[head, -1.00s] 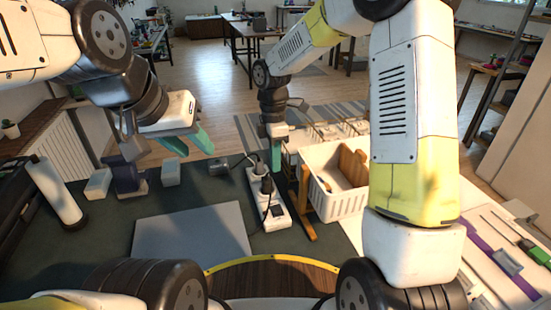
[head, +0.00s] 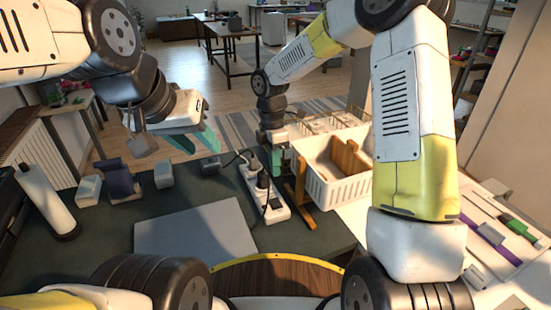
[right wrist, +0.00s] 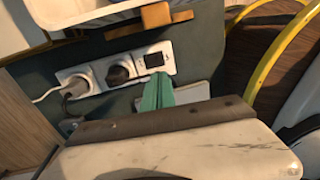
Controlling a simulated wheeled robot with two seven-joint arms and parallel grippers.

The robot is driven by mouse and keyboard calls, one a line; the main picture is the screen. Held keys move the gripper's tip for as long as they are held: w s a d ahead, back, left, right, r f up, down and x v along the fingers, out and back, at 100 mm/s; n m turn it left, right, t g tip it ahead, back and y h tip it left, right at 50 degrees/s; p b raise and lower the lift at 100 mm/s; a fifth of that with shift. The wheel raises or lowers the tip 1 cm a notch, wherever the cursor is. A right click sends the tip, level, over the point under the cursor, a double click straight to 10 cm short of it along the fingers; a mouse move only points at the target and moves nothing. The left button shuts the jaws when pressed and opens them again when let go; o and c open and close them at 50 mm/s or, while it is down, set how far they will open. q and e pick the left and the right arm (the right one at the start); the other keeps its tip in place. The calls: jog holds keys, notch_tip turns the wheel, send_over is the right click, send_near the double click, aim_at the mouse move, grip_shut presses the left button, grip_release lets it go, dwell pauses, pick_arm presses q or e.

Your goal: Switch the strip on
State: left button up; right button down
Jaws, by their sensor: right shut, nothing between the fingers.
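The white power strip (head: 250,176) lies on the dark mat, running from the back toward me. Two plugs with cords sit in it. Its dark rocker switch (head: 274,204) is at the near end and also shows in the right wrist view (right wrist: 154,60); I see no light in it. My right gripper (head: 276,170) is shut and empty, pointing down beside the strip. In the right wrist view its teal fingertips (right wrist: 158,76) appear just below the switch; whether they touch the strip, I cannot tell. My left gripper (head: 195,145) is open and empty over the back left of the mat.
A grey sheet (head: 195,232) lies left of the strip. A purple stand (head: 118,180), pale blocks and a white roll (head: 47,203) are further left.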

aim_at(277, 204)
jog(key=f, duration=0.3)
jog(key=s+f, duration=0.1)
jog(key=f, duration=0.7)
jog(key=shift+s+d+f, duration=0.1)
jog(key=shift+s+d, duration=0.05)
jog(key=shift+d, duration=0.1)
jog(key=shift+s+f, duration=0.1)
jog(key=shift+f, duration=0.1)
jog(key=shift+w+a+r, duration=0.2)
jog(key=shift+w+a, duration=0.05)
jog(key=shift+w, duration=0.6)
